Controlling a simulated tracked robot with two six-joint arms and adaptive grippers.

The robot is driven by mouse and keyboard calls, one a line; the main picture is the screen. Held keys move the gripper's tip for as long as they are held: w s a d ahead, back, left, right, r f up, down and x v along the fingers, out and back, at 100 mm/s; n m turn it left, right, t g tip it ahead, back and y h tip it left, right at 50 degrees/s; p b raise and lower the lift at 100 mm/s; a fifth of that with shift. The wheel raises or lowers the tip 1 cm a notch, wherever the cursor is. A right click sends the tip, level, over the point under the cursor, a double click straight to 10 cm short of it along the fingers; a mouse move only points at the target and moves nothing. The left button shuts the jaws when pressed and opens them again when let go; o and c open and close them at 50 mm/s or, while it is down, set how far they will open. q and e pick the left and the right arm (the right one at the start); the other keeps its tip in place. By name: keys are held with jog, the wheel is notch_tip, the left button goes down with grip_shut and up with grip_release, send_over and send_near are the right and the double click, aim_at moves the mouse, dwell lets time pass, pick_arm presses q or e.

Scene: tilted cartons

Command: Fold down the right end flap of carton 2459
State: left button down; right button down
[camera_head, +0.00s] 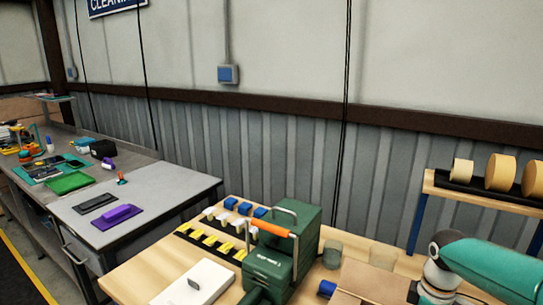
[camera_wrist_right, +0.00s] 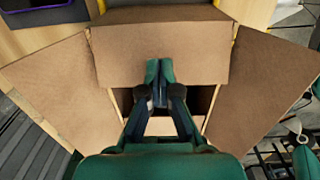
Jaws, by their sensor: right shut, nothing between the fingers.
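An open brown carton fills the right wrist view, with its dark opening (camera_wrist_right: 199,101) in the middle. Its far flap (camera_wrist_right: 165,30) spans the top of the view. A left flap (camera_wrist_right: 55,75) and a right flap (camera_wrist_right: 262,92) splay outward. My right gripper (camera_wrist_right: 160,73) is shut and empty, its fingertips over the lower edge of the far flap; contact cannot be told. My gripper body hides the carton's near side. No carton number is readable. In the head view a piece of brown cardboard (camera_head: 375,283) shows at the bottom edge. My left gripper is not in view.
In the head view a green case (camera_head: 290,235) with an orange handle stands on the wooden table (camera_head: 150,268), beside yellow and blue pieces. Tape rolls (camera_head: 500,172) sit on a rack at right. A grey bench (camera_head: 165,185) stands at left.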

jog(key=shift+f+b, duration=1.25)
jog(key=shift+f, duration=0.65)
notch_tip(320, 180, up, 7)
jog(key=p, duration=0.6)
jog(key=shift+r, duration=0.15)
